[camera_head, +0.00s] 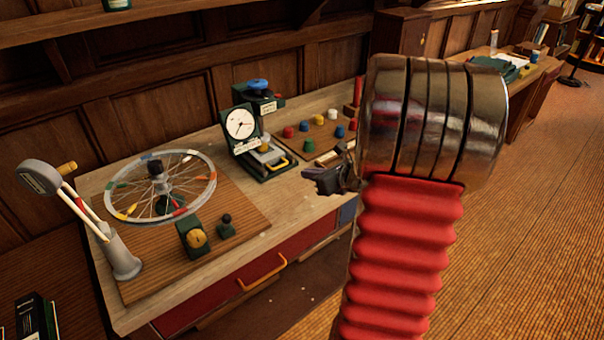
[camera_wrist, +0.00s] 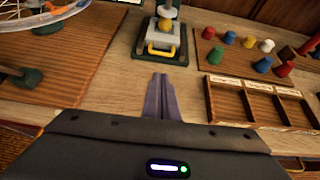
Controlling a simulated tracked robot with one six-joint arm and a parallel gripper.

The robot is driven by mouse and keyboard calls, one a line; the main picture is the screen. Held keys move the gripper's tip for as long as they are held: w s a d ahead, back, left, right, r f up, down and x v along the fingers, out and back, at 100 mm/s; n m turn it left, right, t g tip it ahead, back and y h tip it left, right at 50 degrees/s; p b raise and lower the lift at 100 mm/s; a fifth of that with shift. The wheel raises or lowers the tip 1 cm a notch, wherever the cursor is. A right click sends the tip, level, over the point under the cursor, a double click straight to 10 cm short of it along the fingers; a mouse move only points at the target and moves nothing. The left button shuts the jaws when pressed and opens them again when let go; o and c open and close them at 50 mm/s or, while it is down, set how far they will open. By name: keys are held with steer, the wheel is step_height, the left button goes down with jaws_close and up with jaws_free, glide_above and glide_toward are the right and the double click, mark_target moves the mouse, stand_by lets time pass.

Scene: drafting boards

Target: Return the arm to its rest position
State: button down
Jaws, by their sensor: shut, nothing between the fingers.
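My gripper (camera_head: 330,181) shows in the head view as a dark shape over the front edge of the workbench, left of my red and metal arm, which hides part of it. In the wrist view my gripper (camera_wrist: 161,98) points forward over the pale bench top (camera_wrist: 120,97), with its two fingers together and nothing between them. A green press-like device (camera_wrist: 161,40) with a yellow handle is straight ahead of the fingertips, apart from them. In the head view this device (camera_head: 266,160) stands below a white dial gauge (camera_head: 240,124).
A spoked wheel (camera_head: 161,187) on a wooden board and a grey lever stand (camera_head: 122,255) are at the left. Coloured knobs (camera_head: 308,145) sit on a board to the right, near a compartment tray (camera_wrist: 228,103). Open floor (camera_head: 520,220) lies right of the bench.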

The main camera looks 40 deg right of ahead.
steer(key=shift+v, duration=0.8)
steer(key=s+a+f+n, duration=0.1)
steer(key=a+n, duration=0.1)
steer(key=s+a+f+n+g+y, duration=0.1)
steer(key=a+n, duration=0.1)
steer(key=s+a+f+n+g+y, duration=0.1)
steer(key=a+n, duration=0.1)
steer(key=n, duration=0.1)
steer(key=shift+s, duration=0.15)
steer(key=s+a+r+n+g+y, duration=0.1)
steer(key=s+a+n+g, duration=0.2)
steer(key=a+n, duration=0.4)
steer(key=s+a+r+n+g+y, duration=0.1)
steer(key=s+a+n+g, duration=0.25)
steer(key=a+n, duration=0.35)
steer(key=s+a+r+n+t+h, duration=0.1)
steer(key=s+a+r+n+h, duration=0.1)
steer(key=a+r+n, duration=0.3)
steer(key=s+a+r+n+t+h, duration=0.1)
steer(key=s+a+r+n, duration=0.3)
steer(key=a+n, duration=0.5)
steer(key=shift+s+a+r+n+h, duration=0.35)
steer(key=shift+r+n, duration=0.25)
steer(key=shift+r, duration=0.25)
